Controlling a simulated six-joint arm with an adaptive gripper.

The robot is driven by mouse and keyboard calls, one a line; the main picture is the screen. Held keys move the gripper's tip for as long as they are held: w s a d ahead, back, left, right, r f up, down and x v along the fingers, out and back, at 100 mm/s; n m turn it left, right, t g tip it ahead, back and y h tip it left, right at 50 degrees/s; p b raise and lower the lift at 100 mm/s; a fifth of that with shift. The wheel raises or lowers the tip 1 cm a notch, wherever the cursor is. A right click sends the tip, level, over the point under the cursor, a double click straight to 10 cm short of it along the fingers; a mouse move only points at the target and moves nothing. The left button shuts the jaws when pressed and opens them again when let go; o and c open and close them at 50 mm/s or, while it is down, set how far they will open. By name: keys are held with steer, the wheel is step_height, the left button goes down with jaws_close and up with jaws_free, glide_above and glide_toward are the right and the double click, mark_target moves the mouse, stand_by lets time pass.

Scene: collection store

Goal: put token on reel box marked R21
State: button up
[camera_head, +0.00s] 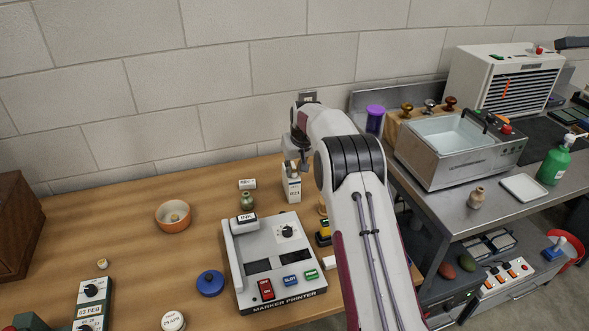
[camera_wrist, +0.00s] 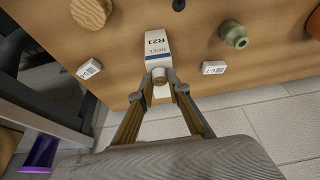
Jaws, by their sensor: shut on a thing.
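The reel box marked R21 (camera_head: 292,190) is a white upright box with a blue band on the wooden table. It shows from above in the wrist view (camera_wrist: 157,44), with its R21 label facing the camera. My gripper (camera_wrist: 160,86) is shut on the token (camera_wrist: 159,75), a small tan round piece between the fingertips. The token overlaps the near end of the box in the wrist view; I cannot tell whether it touches it. In the head view my gripper (camera_head: 296,168) is at the top of the box, and the token is hidden.
A marker printer (camera_head: 275,262) stands in front of the box. A green vase (camera_head: 247,201), a white labelled block (camera_head: 247,184) and an orange bowl (camera_head: 173,216) are to the left. A metal bench with a water basin (camera_head: 450,140) is to the right.

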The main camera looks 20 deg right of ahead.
steer(key=shift+f, duration=0.1)
steer(key=o, duration=0.9)
steer(key=shift+c, duration=0.2)
steer(key=v, duration=1.2)
stand_by(0.4)
